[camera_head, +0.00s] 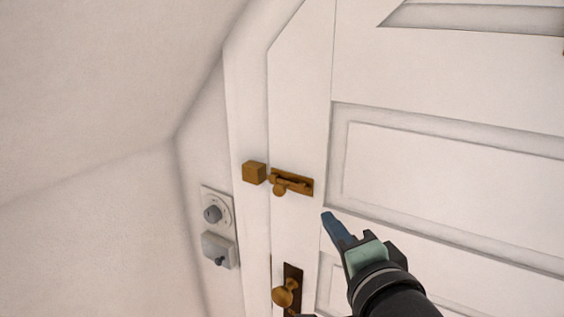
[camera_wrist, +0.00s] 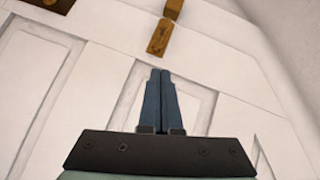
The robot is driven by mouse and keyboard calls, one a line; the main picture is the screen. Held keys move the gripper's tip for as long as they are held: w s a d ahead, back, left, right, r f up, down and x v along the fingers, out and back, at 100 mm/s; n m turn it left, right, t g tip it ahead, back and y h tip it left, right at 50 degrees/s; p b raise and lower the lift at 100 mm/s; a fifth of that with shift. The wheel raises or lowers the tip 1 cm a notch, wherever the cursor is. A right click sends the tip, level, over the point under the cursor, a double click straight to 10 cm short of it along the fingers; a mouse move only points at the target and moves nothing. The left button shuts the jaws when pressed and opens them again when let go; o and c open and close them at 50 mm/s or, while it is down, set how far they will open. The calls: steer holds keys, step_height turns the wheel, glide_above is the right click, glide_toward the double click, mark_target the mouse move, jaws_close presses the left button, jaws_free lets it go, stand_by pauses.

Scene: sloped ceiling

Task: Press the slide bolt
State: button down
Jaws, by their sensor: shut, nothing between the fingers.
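The brass slide bolt (camera_head: 292,183) is mounted on the white door near its left edge, with a small knob on its lower side. A brass block (camera_head: 254,172), its keeper, sits on the frame just left of it. In the wrist view the bolt (camera_wrist: 158,40) is at the top centre, beyond the fingertips, with the keeper (camera_wrist: 173,9) above it. My gripper (camera_head: 327,217) is shut and empty, to the right of and below the bolt in the head view, apart from it. In the wrist view my gripper (camera_wrist: 160,72) shows its two blue fingers together, pointing toward the bolt.
A brass door knob (camera_head: 286,292) on a dark plate is below the bolt. A round dial (camera_head: 213,213) and a switch (camera_head: 219,250) are on the wall at left. The sloped ceiling (camera_head: 100,80) comes down at left. The panelled door (camera_head: 450,180) fills the right.

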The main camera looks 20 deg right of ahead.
steer(key=shift+d+r+m+p, duration=0.15)
steer(key=shift+r+m+p, duration=0.15)
steer(key=shift+r+p, duration=0.2)
steer(key=shift+w+f, duration=0.1)
steer(key=p, duration=0.2)
glide_toward(286, 186)
steer(key=w+d, duration=0.1)
steer(key=d, duration=0.2)
steer(key=shift+w+a+f+p, duration=0.1)
steer(key=shift+w+a+p, duration=0.25)
steer(key=shift+w, duration=0.3)
steer(key=shift+w+a+f+p, duration=0.15)
steer(key=shift+w+a+p, duration=0.15)
steer(key=shift+w, duration=0.3)
steer(key=shift+w+a+f+p, duration=0.1)
steer(key=shift+w+a+p, duration=0.25)
steer(key=shift+w, duration=0.3)
steer(key=shift+a, duration=0.1)
